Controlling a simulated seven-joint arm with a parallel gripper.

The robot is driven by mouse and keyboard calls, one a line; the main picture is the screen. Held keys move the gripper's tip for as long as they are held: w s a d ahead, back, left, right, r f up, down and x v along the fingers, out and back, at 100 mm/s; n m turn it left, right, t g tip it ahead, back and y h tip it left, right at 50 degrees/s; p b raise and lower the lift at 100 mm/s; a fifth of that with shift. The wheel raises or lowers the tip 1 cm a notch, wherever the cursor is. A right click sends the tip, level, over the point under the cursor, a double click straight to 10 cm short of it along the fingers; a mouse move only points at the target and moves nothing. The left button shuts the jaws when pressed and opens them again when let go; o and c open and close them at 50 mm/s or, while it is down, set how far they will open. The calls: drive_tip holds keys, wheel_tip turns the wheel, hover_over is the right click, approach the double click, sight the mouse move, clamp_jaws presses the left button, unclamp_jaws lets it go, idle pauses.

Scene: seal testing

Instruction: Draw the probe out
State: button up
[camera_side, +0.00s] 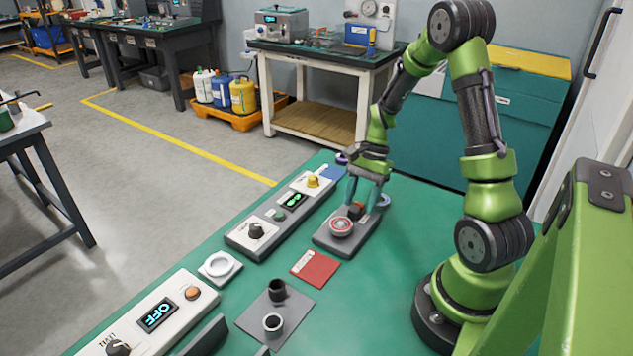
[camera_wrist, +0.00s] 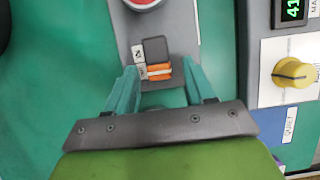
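The probe, a dark block with an orange and white band, shows in the side view (camera_side: 357,209) and the wrist view (camera_wrist: 155,50). It stands in a long grey base (camera_side: 327,240) with a red round knob (camera_side: 341,226) at its near end. My gripper (camera_side: 363,203) is over the base, pointing down, its teal fingers on either side of the probe. In the wrist view my gripper (camera_wrist: 160,75) is open, with gaps between both fingers and the probe. The probe's lower part is hidden in the base.
A panel with a green display and yellow knob (camera_side: 313,181) stands close to the left of the base. A red card (camera_side: 315,268), a white dish (camera_side: 219,266) and a grey mat (camera_side: 299,309) with two small cups lie nearer. An OFF-display unit (camera_side: 158,315) is at front left.

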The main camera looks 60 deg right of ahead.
drive_tip(key=shift+r, duration=0.1)
drive_tip(key=v, duration=1.6)
drive_tip(key=shift+d+r, duration=0.15)
drive_tip(key=shift+r, duration=0.15)
drive_tip(key=s+a+r+n+t, duration=0.1)
drive_tip(key=a+n, duration=0.3)
drive_tip(key=a, duration=0.4)
drive_tip(key=s+a+r+n+t+h, duration=0.1)
drive_tip(key=s+a+r+n+t, duration=0.1)
drive_tip(key=a+n, duration=0.3)
drive_tip(key=s+a+r+n+t+h, duration=0.1)
drive_tip(key=s+a+r+n+t, duration=0.1)
drive_tip(key=a, duration=1)
drive_tip(key=r+n+t, duration=0.1)
drive_tip(key=n+t, duration=0.1)
drive_tip(key=n, duration=0.1)
drive_tip(key=shift+s, duration=0.2)
drive_tip(key=shift+a, duration=0.15)
